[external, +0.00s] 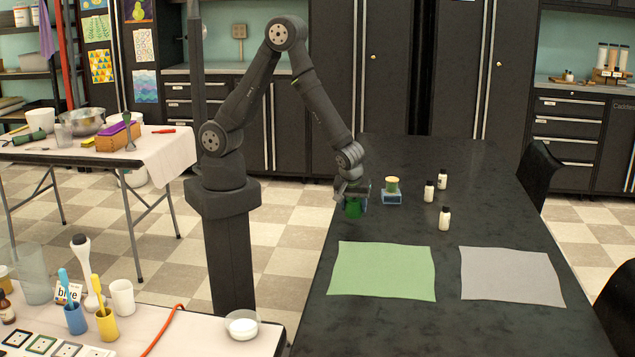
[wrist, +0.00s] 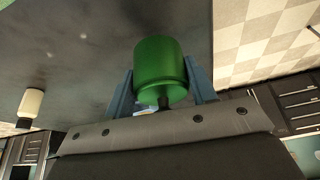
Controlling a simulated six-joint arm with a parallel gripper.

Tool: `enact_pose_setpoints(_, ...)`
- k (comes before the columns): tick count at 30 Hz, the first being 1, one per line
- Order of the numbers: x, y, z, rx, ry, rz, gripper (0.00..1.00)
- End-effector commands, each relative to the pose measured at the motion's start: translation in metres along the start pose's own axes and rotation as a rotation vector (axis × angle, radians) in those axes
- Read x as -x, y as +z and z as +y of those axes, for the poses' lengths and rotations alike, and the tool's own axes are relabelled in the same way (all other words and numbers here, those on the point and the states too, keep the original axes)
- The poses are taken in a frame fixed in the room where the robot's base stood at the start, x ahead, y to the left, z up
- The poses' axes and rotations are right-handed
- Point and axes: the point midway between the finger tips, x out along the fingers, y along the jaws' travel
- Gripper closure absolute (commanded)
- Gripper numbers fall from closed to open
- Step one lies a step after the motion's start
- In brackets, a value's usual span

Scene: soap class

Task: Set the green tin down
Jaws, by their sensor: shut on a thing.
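The green tin (external: 353,208) is in my gripper (external: 354,201), over the left side of the dark table (external: 400,325). In the wrist view the green tin (wrist: 161,70) sits between the two blue-grey fingers (wrist: 160,88), which are shut on it. The tin is behind the green mat (external: 381,271), not over it. Whether its base touches the table cannot be told.
A grey mat (external: 511,276) lies right of the green one.

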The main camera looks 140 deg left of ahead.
Motion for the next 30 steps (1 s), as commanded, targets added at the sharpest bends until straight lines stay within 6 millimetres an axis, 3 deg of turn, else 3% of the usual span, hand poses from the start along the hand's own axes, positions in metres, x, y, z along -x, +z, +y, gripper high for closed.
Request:
enact_pose_setpoints(7,-0.029,0.013,-0.001,-0.003,-0.004,-0.001,0.77)
enact_pose_setpoints(19,-0.034,0.015,-0.001,-0.002,-0.002,-0.001,0.77)
enact_pose_setpoints(20,-0.034,0.015,-0.001,-0.001,-0.002,-0.001,0.43)
enact_pose_setpoints(22,-0.034,0.015,-0.001,-0.001,-0.002,-0.001,0.29)
enact_pose_setpoints(30,-0.034,0.015,-0.001,-0.001,-0.002,-0.001,0.27)
